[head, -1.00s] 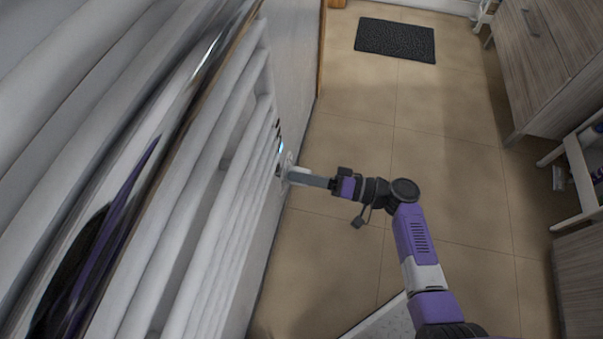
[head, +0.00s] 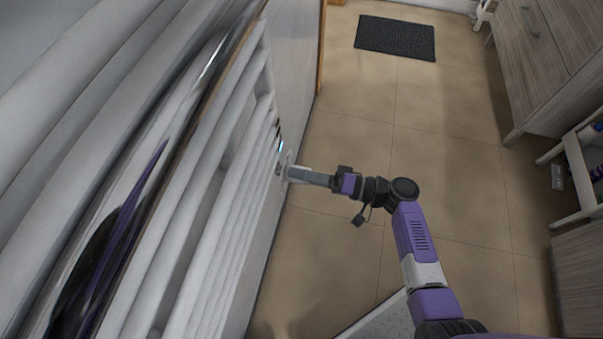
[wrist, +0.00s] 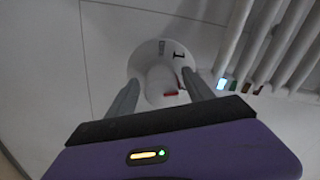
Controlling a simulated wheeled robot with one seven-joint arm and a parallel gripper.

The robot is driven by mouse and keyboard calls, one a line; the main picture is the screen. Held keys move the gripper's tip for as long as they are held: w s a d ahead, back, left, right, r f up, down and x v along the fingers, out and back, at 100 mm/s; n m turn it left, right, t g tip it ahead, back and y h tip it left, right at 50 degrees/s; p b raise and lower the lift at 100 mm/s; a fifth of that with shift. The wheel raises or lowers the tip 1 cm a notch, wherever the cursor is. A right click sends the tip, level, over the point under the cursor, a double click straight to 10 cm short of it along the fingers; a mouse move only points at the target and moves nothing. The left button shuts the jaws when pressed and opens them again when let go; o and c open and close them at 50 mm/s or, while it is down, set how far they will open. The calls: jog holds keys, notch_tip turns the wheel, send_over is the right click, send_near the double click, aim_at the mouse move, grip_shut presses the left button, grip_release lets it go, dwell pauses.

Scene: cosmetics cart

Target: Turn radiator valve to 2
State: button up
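The radiator valve (wrist: 160,80) is a white knob with a red pointer mark on a round white dial plate. A "1" and another dark mark show on the plate's upper part in the wrist view; I see no readable "2". In the head view the valve (head: 288,168) is small and partly hidden by my fingers. My gripper (wrist: 159,78) has one finger on each side of the knob, its fingers apart. A gap seems to show beside the knob; contact is not clear. In the head view my gripper (head: 290,173) reaches left to the wall.
The white radiator (head: 190,190) with its tubes fills the left side. Small coloured squares, one lit blue (wrist: 222,83), sit beside the dial. Tiled floor (head: 440,130) is open behind my arm. A dark mat (head: 395,38) lies at the back; a wooden cabinet (head: 550,60) stands right.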

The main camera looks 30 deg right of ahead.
jog(key=v, duration=0.7)
jog(key=shift+s+d, duration=0.3)
jog(key=shift+w, duration=0.1)
dwell(0.5)
